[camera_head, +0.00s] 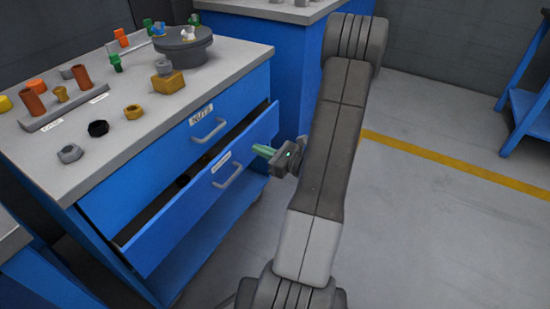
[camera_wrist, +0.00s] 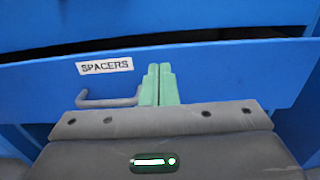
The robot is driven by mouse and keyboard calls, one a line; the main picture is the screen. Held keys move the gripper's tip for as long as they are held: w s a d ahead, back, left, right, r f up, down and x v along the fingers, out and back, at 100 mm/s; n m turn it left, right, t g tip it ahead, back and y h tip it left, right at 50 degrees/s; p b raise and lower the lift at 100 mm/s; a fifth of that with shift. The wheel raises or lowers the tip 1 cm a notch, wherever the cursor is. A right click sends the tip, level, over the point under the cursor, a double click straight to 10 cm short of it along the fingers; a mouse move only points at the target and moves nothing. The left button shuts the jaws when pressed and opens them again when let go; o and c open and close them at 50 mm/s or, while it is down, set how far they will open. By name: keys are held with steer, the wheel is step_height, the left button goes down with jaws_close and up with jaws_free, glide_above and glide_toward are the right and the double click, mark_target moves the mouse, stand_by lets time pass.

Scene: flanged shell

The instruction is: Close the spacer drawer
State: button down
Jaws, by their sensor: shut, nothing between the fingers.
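The spacer drawer (camera_head: 200,215) is the lower blue drawer of the cabinet, and it stands partly pulled out with a dark gap above its front. In the wrist view its front (camera_wrist: 220,72) carries a white label (camera_wrist: 104,66) reading SPACERS and a grey bar handle (camera_wrist: 108,101). My gripper (camera_head: 262,151) has green fingers, shut and empty, pointing at the drawer front near its right end. In the wrist view the shut fingers (camera_wrist: 159,84) stand just right of the handle, in front of the panel. I cannot tell whether the tips touch it.
The upper drawer (camera_head: 180,145), labelled NUTS, is shut. The grey cabinet top (camera_head: 110,155) holds nuts, bolts, a labelled strip and a round dark turntable (camera_head: 183,45). Another blue cabinet (camera_head: 290,70) stands behind. The floor (camera_head: 430,220) to the right is clear.

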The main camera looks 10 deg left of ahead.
mark_target(238, 141)
steer(key=shift+b+x, duration=0.55)
steer(key=shift+x, duration=2.05)
steer(key=x, duration=0.4)
steer(key=shift+w+a, duration=0.1)
steer(key=shift+a, duration=0.2)
steer(key=shift+w+r, duration=0.1)
steer(key=shift+d, duration=0.15)
